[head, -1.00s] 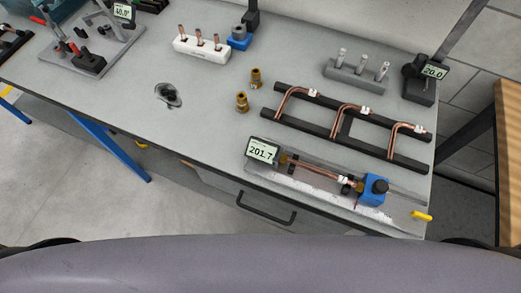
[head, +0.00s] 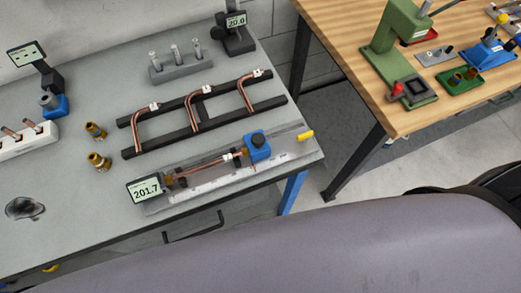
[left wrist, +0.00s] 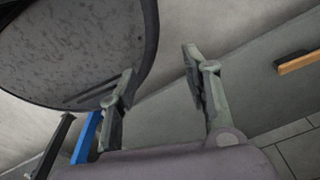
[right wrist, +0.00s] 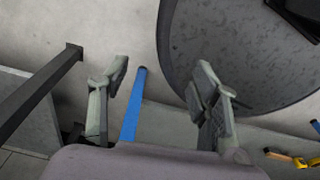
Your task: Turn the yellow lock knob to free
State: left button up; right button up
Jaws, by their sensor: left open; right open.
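The yellow lock knob (head: 306,135) sticks out at the right end of the measuring fixture (head: 222,168), near the right edge of the grey bench. The fixture holds a copper tube (head: 204,167) lying between a display reading 201.7 (head: 146,189) and a blue block with a dark round knob (head: 257,147). My left gripper (left wrist: 160,85) shows in its wrist view with fingers apart and nothing between them. My right gripper (right wrist: 160,85) is likewise open and empty in its wrist view. Neither gripper shows in the head view, and neither wrist view shows the knob.
A black rack (head: 202,118) with bent copper tubes stands behind the fixture. Two brass fittings (head: 97,145) stand to its left. A wooden table (head: 400,60) with a green press (head: 395,45) is at the right, across a floor gap. Blue and black legs show in the wrist views.

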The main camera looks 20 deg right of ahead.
aim_at(304, 138)
jog(key=l+z, duration=0.1)
jog(key=z, duration=0.3)
jog(key=l+z, duration=0.1)
jog(key=z, duration=0.25)
